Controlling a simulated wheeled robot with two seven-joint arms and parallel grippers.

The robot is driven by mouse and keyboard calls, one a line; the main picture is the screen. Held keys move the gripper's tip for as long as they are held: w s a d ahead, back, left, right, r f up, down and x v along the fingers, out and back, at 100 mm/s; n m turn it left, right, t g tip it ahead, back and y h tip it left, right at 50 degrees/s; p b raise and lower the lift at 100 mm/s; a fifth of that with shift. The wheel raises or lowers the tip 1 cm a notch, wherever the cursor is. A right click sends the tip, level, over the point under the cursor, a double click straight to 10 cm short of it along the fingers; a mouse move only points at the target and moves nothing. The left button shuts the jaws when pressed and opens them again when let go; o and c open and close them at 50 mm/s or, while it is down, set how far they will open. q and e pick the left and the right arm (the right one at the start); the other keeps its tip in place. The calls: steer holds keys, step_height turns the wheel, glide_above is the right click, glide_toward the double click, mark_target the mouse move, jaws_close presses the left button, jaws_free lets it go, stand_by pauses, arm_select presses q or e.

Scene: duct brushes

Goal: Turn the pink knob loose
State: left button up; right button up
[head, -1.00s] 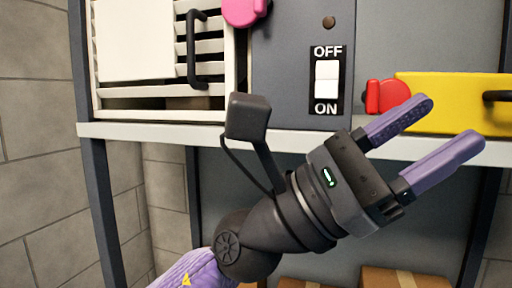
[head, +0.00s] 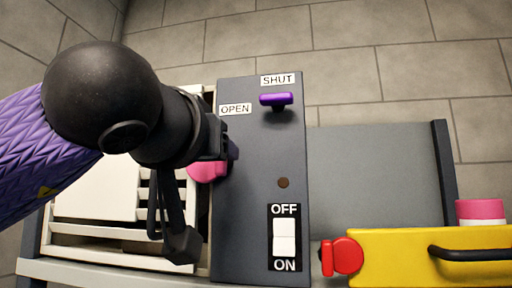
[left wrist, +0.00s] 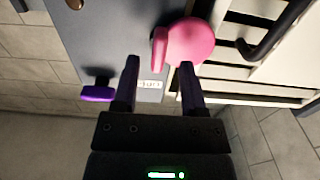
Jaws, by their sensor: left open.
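The pink knob (head: 207,170) sits at the left edge of the dark grey panel (head: 258,190), partly hidden behind my left gripper in the head view. In the left wrist view the pink knob (left wrist: 190,42) shows as a round disc with a raised tab. My left gripper (left wrist: 159,63) is open. Its two purple fingers point at the knob, with the tab between the tips in the picture. I cannot tell whether they touch it. In the head view the left gripper (head: 226,150) is mostly hidden by its own wrist. My right gripper is not in view.
A white slatted vent (head: 110,258) is at left. A yellow cover (head: 420,252) with a red knob (head: 346,256) is at right, near a pink-and-white object (head: 481,211).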

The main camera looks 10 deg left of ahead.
arm_select(q)
steer(key=shift+w+d, duration=0.1)
steer(key=shift+w, duration=0.65)
jaws_close()
